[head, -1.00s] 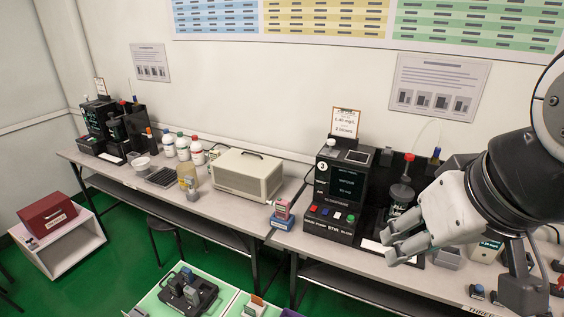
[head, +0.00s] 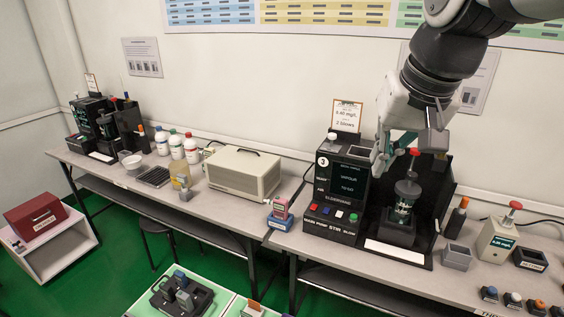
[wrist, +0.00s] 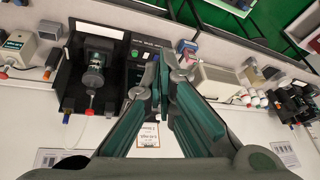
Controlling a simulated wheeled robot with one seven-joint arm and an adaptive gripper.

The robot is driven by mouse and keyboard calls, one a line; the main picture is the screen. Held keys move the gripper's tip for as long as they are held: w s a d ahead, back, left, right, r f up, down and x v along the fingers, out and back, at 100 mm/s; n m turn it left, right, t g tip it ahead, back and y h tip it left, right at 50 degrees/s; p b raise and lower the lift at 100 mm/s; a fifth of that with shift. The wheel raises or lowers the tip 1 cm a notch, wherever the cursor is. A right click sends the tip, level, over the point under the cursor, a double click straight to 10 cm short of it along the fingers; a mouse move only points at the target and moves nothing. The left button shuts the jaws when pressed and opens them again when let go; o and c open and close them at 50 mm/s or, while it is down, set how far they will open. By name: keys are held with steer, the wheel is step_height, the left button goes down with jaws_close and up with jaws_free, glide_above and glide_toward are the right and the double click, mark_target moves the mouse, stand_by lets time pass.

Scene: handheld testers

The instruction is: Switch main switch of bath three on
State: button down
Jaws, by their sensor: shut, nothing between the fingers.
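Bath three is the black unit (head: 340,181) marked with a 3, on the right-hand bench. Its upper screen shows faint text. Its low front panel (head: 330,228) reads MAIN, PUMP, STIR and BLOW. A red switch (head: 313,207) sits at the left end above MAIN; whether it is on is too small to tell. My gripper (head: 380,160) is shut and empty, in front of the wall and beside the unit's right upper side, apart from the switches. In the wrist view the fingers (wrist: 165,62) point towards the black unit (wrist: 140,72), partly covering it.
A dark stand holds a glass vessel with a red-topped rod (head: 405,200) right of the unit. A clipboard (head: 346,115) stands behind it. A beige box (head: 243,172) and a small red-and-blue meter (head: 280,214) are to the left.

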steer(key=w+f+m+g+b, duration=0.1)
steer(key=w+f+b, duration=0.25)
steer(key=w, duration=0.65)
steer(key=w+f+m+b, duration=0.15)
steer(key=w+f, duration=0.35)
steer(key=w, duration=0.5)
steer(key=m+g+h+b, duration=0.1)
steer(key=m+h+b, duration=0.1)
steer(key=b, duration=0.4)
glide_above(316, 207)
steer(key=s+a, duration=0.1)
steer(key=s, duration=0.1)
step_height(316, 207, down, 17)
steer(key=shift+a+r, duration=0.15)
steer(key=shift+a, duration=0.05)
steer(key=shift+n, duration=0.25)
steer(key=x, duration=0.4)
steer(key=s+x, duration=0.1)
steer(key=x, duration=0.7)
steer(key=shift+s+a+f, duration=0.1)
steer(key=shift+a+f, duration=0.25)
steer(key=shift+f, duration=0.75)
